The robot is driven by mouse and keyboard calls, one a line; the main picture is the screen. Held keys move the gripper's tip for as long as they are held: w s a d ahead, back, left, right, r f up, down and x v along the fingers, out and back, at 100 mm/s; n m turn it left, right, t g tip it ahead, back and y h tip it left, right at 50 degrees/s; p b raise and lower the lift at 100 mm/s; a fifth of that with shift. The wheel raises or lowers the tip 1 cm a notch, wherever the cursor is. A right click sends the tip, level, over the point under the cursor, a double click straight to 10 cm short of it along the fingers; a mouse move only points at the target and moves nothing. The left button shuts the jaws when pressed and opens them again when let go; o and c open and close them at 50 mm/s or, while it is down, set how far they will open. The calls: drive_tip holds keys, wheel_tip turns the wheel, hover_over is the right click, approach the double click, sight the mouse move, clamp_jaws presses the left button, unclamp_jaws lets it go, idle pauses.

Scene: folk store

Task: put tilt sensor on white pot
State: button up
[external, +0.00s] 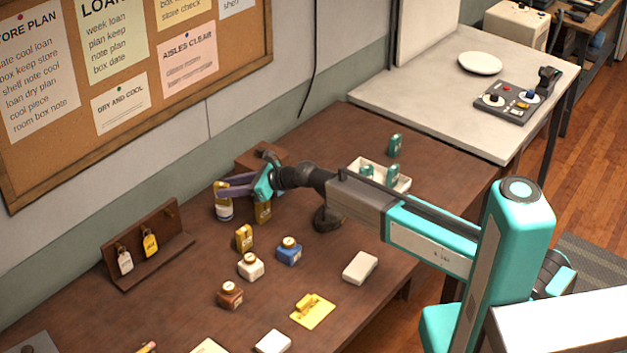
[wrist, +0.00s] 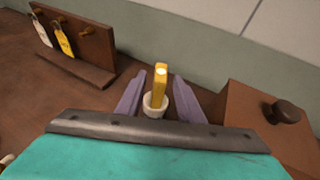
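A yellow block with a pale round spot, which looks like the tilt sensor (wrist: 161,80), stands upright at the white pot (wrist: 155,106) in the wrist view. It appears to rest in or on the pot's mouth; the exact contact is unclear. My gripper also shows in the external view (external: 222,187), reaching left over the table.
Yellow (external: 244,238), white (external: 251,268), blue (external: 289,252) and brown (external: 230,295) items stand nearer. A tag rack (external: 148,245) is left; a wooden box with a knob (wrist: 262,125) is right of the pot.

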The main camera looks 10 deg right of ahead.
drive_tip(key=shift+b+v, duration=0.9)
drive_tip(key=shift+v, duration=3.6)
